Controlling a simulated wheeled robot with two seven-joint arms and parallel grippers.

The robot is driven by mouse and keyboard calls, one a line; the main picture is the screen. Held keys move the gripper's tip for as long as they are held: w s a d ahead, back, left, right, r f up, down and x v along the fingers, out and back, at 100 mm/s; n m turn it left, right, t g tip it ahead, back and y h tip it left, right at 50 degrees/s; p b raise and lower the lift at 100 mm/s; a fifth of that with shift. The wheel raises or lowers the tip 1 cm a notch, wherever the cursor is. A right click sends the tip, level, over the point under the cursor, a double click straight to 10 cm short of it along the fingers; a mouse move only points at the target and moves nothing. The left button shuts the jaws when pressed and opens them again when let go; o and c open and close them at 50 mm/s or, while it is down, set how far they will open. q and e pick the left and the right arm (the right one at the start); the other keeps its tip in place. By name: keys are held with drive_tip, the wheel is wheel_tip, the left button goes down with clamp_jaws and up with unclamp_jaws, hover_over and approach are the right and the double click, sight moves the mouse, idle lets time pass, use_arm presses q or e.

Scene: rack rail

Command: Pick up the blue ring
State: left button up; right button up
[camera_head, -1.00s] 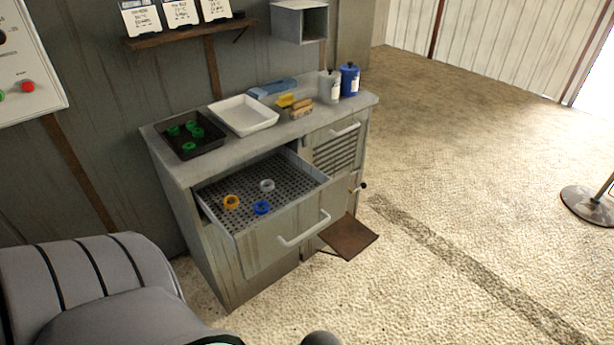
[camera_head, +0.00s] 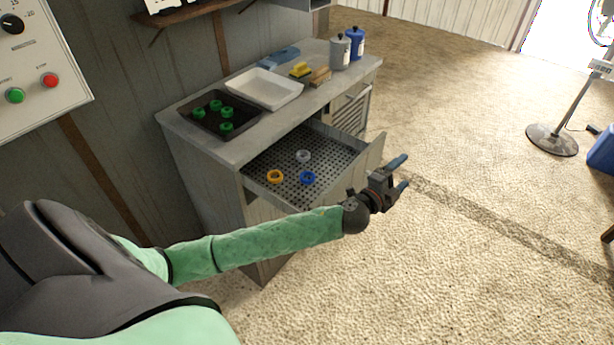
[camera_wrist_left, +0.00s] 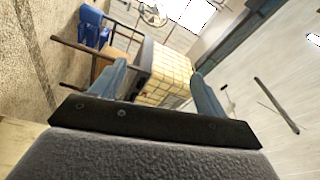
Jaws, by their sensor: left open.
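The blue ring (camera_head: 307,177) lies on the perforated bottom of the open drawer (camera_head: 335,165), toward its front. An orange ring (camera_head: 275,176) lies to its left and a grey ring (camera_head: 303,156) lies behind it. My left gripper (camera_head: 397,174) is open and empty, in the air to the right of the drawer front and apart from the ring. Its two blue fingers also show in the left wrist view (camera_wrist_left: 158,85), with nothing between them. The left wrist view does not show the ring. My right gripper is not in view.
On the cabinet top stand a black tray (camera_head: 187,112) with several green rings, a white tray (camera_head: 291,98), a yellow item (camera_head: 300,69), and grey (camera_head: 340,52) and blue (camera_head: 355,43) bottles. The drawer front stands between my left gripper and the rings.

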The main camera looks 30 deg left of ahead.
use_arm(q)
drive_tip(key=w+r+m+g+h, duration=0.2)
drive_tip(key=w+r+m+h, duration=0.3)
drive_tip(key=m, duration=0.4)
drive_tip(key=w+a+r+m+g+h+p, duration=0.25)
drive_tip(key=w+a+m+g, duration=0.2)
drive_tip(key=a+m, duration=0.35)
drive_tip(key=m+g+y, duration=0.6)
drive_tip(key=g+y, duration=0.6)
drive_tip(key=y, duration=0.1)
hover_over(307, 179)
wheel_tip(307, 179, down, 15)
drive_tip(key=shift+f+h+p, duration=0.25)
drive_tip(key=shift+f+p, duration=0.15)
drive_tip(key=shift+f, duration=0.75)
wheel_tip(307, 179, down, 4)
drive_tip(key=p, duration=0.3)
drive_tip(key=shift+d+f, duration=0.1)
drive_tip(key=shift+f, duration=0.55)
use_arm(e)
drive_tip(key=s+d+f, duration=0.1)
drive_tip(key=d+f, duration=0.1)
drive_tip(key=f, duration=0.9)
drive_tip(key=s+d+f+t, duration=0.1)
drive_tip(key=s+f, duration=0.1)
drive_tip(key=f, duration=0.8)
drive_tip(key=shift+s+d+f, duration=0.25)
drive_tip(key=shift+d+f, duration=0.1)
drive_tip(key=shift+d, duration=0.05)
